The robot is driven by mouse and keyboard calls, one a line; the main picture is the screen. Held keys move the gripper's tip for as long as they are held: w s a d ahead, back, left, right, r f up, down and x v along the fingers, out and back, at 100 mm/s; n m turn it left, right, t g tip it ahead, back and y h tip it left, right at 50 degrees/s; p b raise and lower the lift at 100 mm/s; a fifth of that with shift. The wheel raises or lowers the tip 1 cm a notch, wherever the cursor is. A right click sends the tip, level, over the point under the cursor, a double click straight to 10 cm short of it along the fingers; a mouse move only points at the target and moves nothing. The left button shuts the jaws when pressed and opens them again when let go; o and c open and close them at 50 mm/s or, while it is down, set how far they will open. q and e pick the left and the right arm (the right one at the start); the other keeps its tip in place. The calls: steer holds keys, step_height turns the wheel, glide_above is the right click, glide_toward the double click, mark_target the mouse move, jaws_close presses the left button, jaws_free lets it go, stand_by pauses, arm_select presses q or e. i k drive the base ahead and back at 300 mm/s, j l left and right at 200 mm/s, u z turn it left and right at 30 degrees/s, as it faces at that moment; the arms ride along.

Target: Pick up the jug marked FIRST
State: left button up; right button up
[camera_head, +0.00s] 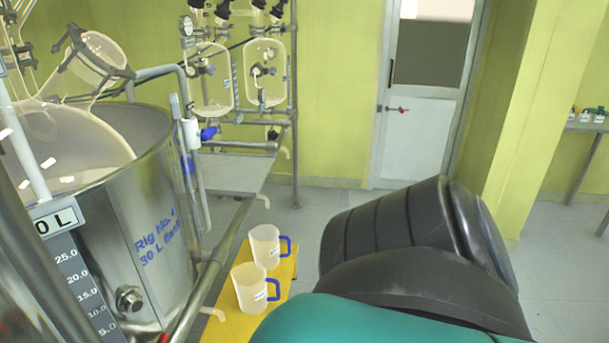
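Two translucent white jugs with blue handles stand upright on a yellow stand (226,325). The farther jug (262,244) is behind the nearer jug (246,286), and both handles point right. Each has a small white label, but the writing is too small to read, so I cannot tell which is marked FIRST. Neither of my grippers is in view. A black and teal arm part of mine fills the lower right, to the right of the jugs and close to the near end of the stand.
A large steel vessel (150,235) marked "Rig No." and 30 L stands left of the jugs. A glass reactor rack (293,120) with a grey shelf is behind. A white door (415,150) is at the back. A side table (584,126) with small bottles is far right.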

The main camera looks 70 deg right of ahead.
mark_target(250, 279)
steer(key=k+l+z, duration=0.15)
steer(key=l+z, duration=0.15)
steer(key=z, duration=0.15)
steer(key=k+l+z, duration=0.1)
steer(key=l+z, duration=0.3)
steer(key=k+l+z, duration=0.1)
steer(key=l, duration=0.4)
steer(key=k+l+z, duration=0.1)
steer(key=l, duration=0.9)
steer(key=k+z, duration=0.05)
